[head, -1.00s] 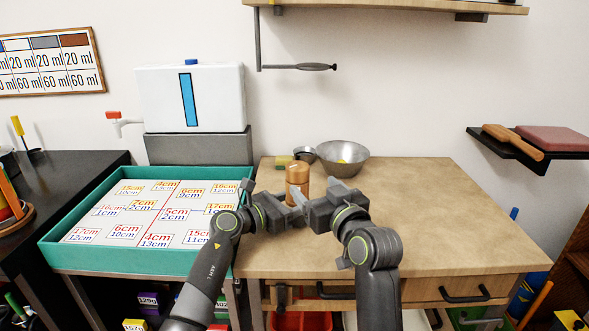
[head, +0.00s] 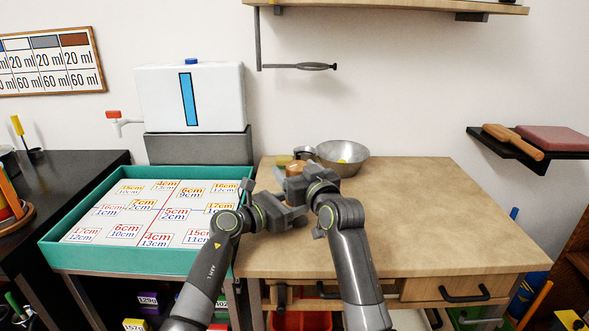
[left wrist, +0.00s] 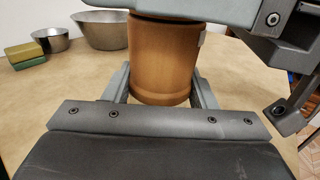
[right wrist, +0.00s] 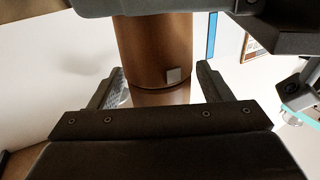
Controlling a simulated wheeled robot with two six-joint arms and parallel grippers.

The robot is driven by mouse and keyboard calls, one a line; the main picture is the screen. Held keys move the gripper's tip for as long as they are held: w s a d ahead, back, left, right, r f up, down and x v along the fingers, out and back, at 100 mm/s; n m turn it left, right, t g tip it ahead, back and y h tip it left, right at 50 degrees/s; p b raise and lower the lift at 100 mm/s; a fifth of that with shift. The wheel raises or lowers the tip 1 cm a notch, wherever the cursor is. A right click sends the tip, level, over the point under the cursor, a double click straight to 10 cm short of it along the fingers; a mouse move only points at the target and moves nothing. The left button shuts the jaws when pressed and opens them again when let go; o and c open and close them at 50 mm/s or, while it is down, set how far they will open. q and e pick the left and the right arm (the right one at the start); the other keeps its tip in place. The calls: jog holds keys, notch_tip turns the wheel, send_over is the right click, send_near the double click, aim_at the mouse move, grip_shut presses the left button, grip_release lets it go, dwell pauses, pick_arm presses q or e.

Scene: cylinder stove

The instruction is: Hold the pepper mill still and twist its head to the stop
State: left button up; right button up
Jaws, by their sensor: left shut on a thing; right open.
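The pepper mill is a brown wooden cylinder whose top (head: 296,168) shows behind my right gripper in the head view. Its body (left wrist: 163,60) stands upright between the fingers of my left gripper (left wrist: 163,92), which is shut on it. In the right wrist view, the mill's upper part (right wrist: 153,48) carries a small pale tag (right wrist: 174,75) near its lower edge. My right gripper (right wrist: 155,88) is open, with a finger on either side of the mill and a gap visible. In the head view my right gripper (head: 293,183) sits above my left gripper (head: 280,213) and hides most of the mill.
A metal bowl (head: 343,157), a smaller bowl (head: 304,152) and a green-yellow sponge-like block (head: 284,160) sit behind the mill. A teal tray (head: 60,252) stands left of the wooden worktop (head: 440,215). The worktop's right side is clear.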

jog(key=shift+w+a, duration=0.3)
jog(key=shift+w, duration=0.25)
jog(key=c, duration=1)
jog(key=shift+m+h, duration=0.3)
jog(key=shift+h, duration=0.1)
jog(key=shift+w+d+f+m+t+h, duration=0.1)
jog(key=shift+m+t+h, duration=0.2)
jog(key=shift+m+h, duration=0.45)
jog(key=shift+d+m+t+h, duration=0.1)
jog(key=shift+m+t+h, duration=0.25)
jog(key=shift+h, duration=0.7)
jog(key=shift+d+m+t+h, duration=0.15)
jog(key=shift+m+h, duration=0.3)
jog(key=shift+h, duration=0.3)
jog(key=shift+d+m+t+h, duration=0.1)
jog(key=shift+m+h, duration=0.35)
jog(key=shift+h, duration=0.3)
